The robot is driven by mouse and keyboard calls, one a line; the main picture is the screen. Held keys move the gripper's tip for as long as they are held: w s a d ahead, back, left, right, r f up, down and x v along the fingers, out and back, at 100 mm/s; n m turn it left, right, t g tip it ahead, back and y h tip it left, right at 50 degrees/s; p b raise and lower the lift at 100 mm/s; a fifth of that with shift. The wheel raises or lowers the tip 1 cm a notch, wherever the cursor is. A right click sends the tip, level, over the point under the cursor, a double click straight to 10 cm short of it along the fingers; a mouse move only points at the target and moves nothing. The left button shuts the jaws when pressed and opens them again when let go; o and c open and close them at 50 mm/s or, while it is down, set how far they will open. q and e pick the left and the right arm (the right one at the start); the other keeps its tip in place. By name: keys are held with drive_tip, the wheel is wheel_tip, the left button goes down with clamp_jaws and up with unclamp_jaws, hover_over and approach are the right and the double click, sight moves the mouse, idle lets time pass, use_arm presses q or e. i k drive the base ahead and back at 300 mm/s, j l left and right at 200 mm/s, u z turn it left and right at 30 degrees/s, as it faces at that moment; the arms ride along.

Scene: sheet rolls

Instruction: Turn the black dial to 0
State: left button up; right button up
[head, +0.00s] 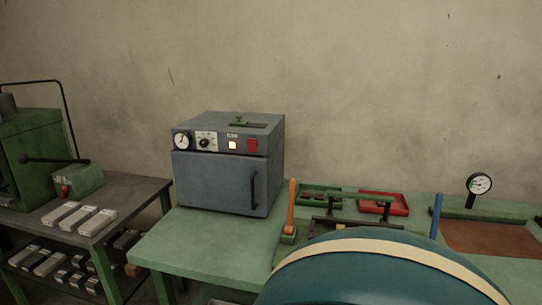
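The black dial (205,142) is a small round knob on a white scale plate, on the upper front panel of a grey-blue oven-like box (222,180). It sits between a round white gauge (182,141) on its left and a lit switch (232,146) on its right. The dial is too small to read which mark it points at. The box door is shut, with a black upright handle (253,189) at its right side. Neither of my grippers is in view.
The box stands on a green bench (190,248). An orange lever (291,208), a green tray (318,194), a red tray (384,203) and a dial gauge (479,184) are to its right. A dark table (137,192) with metal blocks and a green machine is left.

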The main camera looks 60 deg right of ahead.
sight(204, 143)
drive_tip(key=z, duration=1.85)
drive_tip(key=i+j+u, duration=0.15)
drive_tip(key=j, duration=0.25)
drive_tip(key=j+u, duration=0.1)
drive_tip(key=j, duration=0.3)
drive_tip(key=i+j+u, duration=0.15)
drive_tip(key=j, duration=0.2)
drive_tip(key=i+j+u, duration=0.15)
drive_tip(key=j, duration=0.2)
